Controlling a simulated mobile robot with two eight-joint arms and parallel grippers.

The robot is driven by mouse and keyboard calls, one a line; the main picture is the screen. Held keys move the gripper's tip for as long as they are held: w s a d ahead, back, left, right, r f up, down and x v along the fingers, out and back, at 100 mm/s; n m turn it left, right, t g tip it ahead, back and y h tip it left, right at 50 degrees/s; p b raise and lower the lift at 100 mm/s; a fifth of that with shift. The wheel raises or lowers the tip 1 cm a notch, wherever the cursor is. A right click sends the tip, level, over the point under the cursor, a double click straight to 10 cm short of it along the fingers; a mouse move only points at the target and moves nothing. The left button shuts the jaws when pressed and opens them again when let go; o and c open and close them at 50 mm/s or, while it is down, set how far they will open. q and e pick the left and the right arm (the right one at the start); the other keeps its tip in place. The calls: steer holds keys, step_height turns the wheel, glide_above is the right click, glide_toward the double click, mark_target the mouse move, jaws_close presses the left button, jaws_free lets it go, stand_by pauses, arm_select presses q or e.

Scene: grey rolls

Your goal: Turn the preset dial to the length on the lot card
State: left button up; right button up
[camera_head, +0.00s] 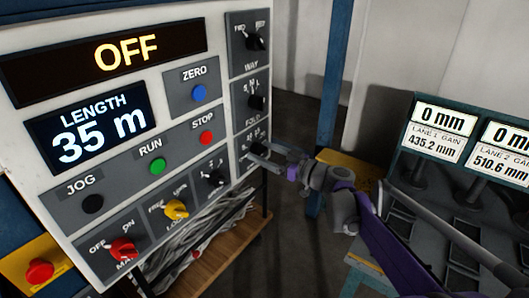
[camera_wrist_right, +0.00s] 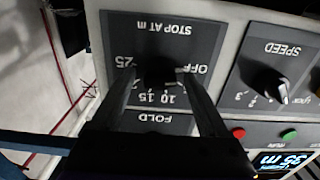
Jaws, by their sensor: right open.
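The preset dial (camera_wrist_right: 157,72) is a dark knob on a grey plate lettered STOP AT m. It appears upside down in the right wrist view, with OFF, 10, 15 and 25 readable around it. Its pointer is too dark to read. My right gripper (camera_wrist_right: 159,80) is open, with one finger on each side of the knob; I cannot tell whether they touch it. In the head view my right gripper (camera_head: 256,154) reaches the panel's lower right column and mostly hides this dial. No lot card can be made out. My left gripper is out of view.
The white control panel (camera_head: 222,110) carries an OFF display (camera_head: 125,52), a length display (camera_head: 97,131) reading 35 m, buttons and other knobs. The speed knob (camera_wrist_right: 272,84) is close beside the gripper. Lane gauges (camera_head: 436,130) stand at right. A blue post (camera_head: 335,75) rises behind.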

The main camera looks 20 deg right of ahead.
jaws_close()
stand_by(0.3)
